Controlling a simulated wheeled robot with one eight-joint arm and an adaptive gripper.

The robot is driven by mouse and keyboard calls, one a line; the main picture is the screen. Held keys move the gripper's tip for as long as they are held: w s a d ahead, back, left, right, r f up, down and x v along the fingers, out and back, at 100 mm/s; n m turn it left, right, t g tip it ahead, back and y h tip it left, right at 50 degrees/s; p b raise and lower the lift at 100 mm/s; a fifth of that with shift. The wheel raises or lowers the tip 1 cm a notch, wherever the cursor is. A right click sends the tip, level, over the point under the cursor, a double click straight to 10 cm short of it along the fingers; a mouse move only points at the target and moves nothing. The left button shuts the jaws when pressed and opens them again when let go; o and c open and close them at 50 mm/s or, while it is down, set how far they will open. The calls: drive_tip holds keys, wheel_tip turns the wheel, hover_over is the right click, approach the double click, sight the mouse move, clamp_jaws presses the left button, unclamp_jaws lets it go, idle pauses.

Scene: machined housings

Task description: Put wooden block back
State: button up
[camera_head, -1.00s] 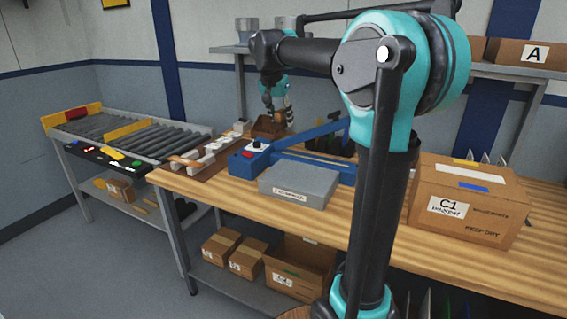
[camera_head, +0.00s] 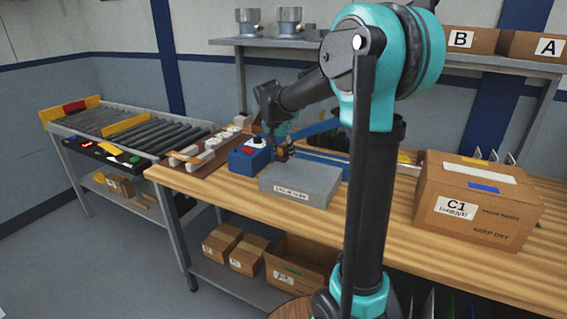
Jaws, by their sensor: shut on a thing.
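My gripper (camera_head: 281,152) is over the back left part of the wooden workbench (camera_head: 385,233), next to the blue fixture. It is shut on a small brown wooden block (camera_head: 283,153). The block is held close above or behind the grey labelled slab (camera_head: 299,184); I cannot tell whether it touches anything. The fingers are small in the picture and partly hidden by the wrist.
The blue fixture (camera_head: 248,160) with a red button stands left of the gripper. A brown tray (camera_head: 203,168) with white and wooden pieces lies further left, beside the roller conveyor (camera_head: 140,125). A carton marked C1 (camera_head: 477,205) stands at right.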

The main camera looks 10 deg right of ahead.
sight(284, 170)
drive_tip(key=shift+f, duration=2.25)
drive_tip(key=o, duration=1.1)
drive_tip(key=shift+f, duration=0.1)
drive_tip(key=v, duration=1.2)
